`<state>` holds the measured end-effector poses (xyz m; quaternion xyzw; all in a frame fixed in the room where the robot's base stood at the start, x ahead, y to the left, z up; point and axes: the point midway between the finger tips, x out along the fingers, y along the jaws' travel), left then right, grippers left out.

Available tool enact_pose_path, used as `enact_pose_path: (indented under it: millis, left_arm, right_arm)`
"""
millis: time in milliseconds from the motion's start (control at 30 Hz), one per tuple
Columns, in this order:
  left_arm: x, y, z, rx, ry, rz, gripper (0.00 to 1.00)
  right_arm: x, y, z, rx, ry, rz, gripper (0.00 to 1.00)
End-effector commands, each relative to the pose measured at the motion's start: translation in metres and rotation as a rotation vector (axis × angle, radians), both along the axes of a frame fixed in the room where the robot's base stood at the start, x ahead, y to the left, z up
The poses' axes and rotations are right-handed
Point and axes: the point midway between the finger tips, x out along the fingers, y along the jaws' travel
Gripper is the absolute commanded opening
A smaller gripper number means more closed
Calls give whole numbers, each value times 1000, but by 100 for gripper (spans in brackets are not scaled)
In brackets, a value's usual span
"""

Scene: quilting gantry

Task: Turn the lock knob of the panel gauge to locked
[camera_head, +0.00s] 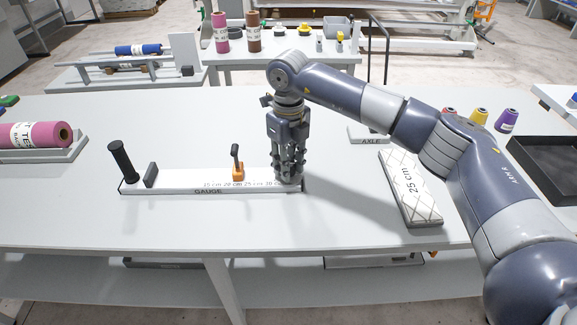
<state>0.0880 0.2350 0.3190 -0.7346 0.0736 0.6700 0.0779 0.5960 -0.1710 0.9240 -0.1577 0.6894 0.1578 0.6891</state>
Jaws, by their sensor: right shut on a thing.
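The panel gauge (190,180) is a long white bar lying on the grey table, with "GAUGE" and a centimetre scale on its front. A black upright handle (123,160) and a dark block (151,175) stand at its left end. An orange slider (238,172) with a dark-topped lever stands upright near the middle of the scale. My right gripper (288,178) points straight down at the gauge's right end. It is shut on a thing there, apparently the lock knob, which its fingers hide. The knob's turn cannot be seen. My left gripper is not in view.
A white quilted block marked "25 cm" (410,190) lies right of the gauge, below my right arm. A plate marked "AXLE" (370,136) lies behind the gripper. A pink roll (35,136) rests in a tray at left. The table in front of the gauge is clear.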

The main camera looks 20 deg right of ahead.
Motion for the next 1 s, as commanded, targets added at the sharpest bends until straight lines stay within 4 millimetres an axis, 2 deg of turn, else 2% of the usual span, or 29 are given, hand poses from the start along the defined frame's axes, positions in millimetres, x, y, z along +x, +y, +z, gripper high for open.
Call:
enact_pose_path:
  millis: [300, 700, 733, 800, 833, 1000]
  left_arm:
    - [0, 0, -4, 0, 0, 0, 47]
    - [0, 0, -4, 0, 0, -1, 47]
    - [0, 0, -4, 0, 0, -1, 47]
    - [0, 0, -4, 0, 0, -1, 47]
    - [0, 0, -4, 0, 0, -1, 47]
    - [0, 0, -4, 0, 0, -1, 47]
  right_arm:
    - [0, 0, 0, 0, -1, 74, 3]
    - [0, 0, 1, 0, 0, 80, 3]
    - [0, 0, 1, 0, 0, 80, 29]
    - [0, 0, 0, 0, 0, 79, 45]
    - [0, 0, 0, 0, 0, 79, 47]
    - [0, 0, 0, 0, 0, 78, 47]
